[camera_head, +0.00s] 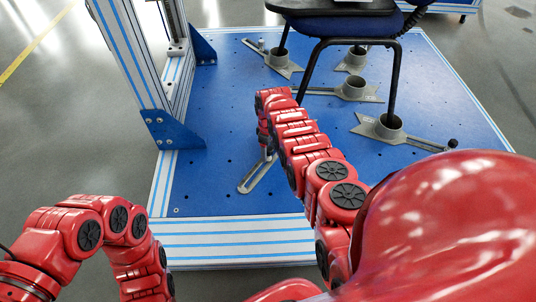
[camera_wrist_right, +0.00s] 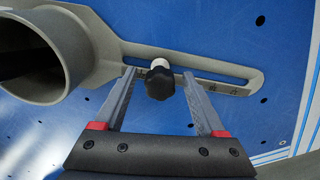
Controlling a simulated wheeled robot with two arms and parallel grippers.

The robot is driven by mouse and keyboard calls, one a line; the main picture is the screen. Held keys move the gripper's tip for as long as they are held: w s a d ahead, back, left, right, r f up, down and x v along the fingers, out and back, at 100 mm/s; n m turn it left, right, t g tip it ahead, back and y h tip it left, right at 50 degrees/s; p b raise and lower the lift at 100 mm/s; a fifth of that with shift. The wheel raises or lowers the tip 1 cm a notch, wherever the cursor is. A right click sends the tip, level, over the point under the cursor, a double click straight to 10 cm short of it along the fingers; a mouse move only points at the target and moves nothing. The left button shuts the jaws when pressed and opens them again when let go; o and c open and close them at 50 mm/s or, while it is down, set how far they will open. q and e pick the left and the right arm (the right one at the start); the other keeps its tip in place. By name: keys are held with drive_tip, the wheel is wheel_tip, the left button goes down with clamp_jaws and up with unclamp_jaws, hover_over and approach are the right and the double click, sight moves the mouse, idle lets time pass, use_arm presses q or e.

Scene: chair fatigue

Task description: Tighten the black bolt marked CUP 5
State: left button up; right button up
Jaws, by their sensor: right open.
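A black bolt knob (camera_wrist_right: 159,82) on a pale threaded stud stands in the slot of a grey bracket (camera_wrist_right: 228,62) in the right wrist view. My right gripper (camera_wrist_right: 160,74) is open, one finger on each side of the knob, with visible gaps. Small marks by the slot are too blurred to read as CUP 5. The bracket's cup (camera_wrist_right: 72,50) is at the upper left. In the head view my right gripper (camera_head: 264,132) is low over the plate above the slotted bracket (camera_head: 256,178); my own arm hides the bolt there. My left gripper is out of view.
A dark chair (camera_head: 345,25) stands with its legs in grey cups (camera_head: 390,124) on the blue plate (camera_head: 215,130). Another black knob (camera_head: 453,143) is at the right. A white and blue frame post (camera_head: 130,50) rises at the left. The plate's front left is clear.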

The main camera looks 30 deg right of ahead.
drive_tip(key=n, duration=0.4)
idle(0.3)
